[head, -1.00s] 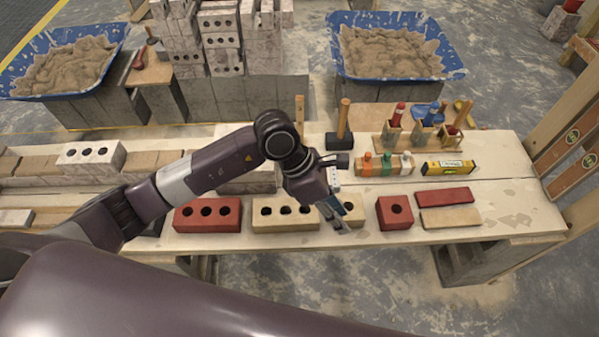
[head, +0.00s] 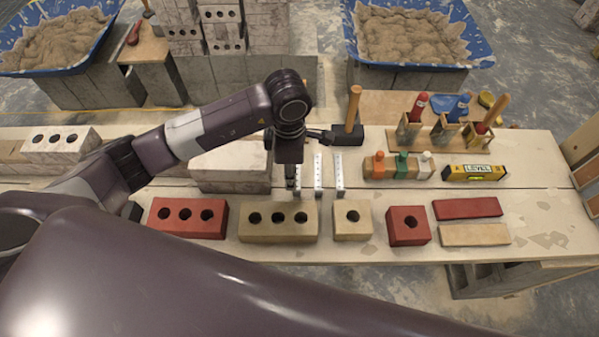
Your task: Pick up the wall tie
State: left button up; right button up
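Several thin, pale metal wall ties with holes lie side by side on the bench. The middle wall tie (head: 318,176) and the right wall tie (head: 339,176) show clearly. The left wall tie (head: 298,182) is partly hidden by my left gripper (head: 292,184). That gripper points down, with its fingertips over or beside the left wall tie. Its fingers look narrow and overlap in this view, so I cannot tell whether they are open, shut, or touching the tie. My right gripper is not in view.
A row of holed bricks, including a cream brick (head: 278,223), lies in front of the ties. A pale block (head: 231,168) stands left of the gripper. A mallet (head: 348,134) stands close behind right. Bottles (head: 400,166) and a level (head: 475,173) lie farther right.

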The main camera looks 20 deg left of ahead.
pick_arm(q)
jog(key=shift+w+f, duration=0.25)
jog(key=shift+f, duration=0.65)
jog(key=shift+s+d+f, duration=0.15)
jog(key=shift+f, duration=0.6)
jog(key=f, duration=0.3)
jog(key=f+p, duration=0.1)
jog(key=f, duration=0.1)
jog(key=shift+d, duration=0.35)
grip_shut()
jog(key=shift+w, duration=0.2)
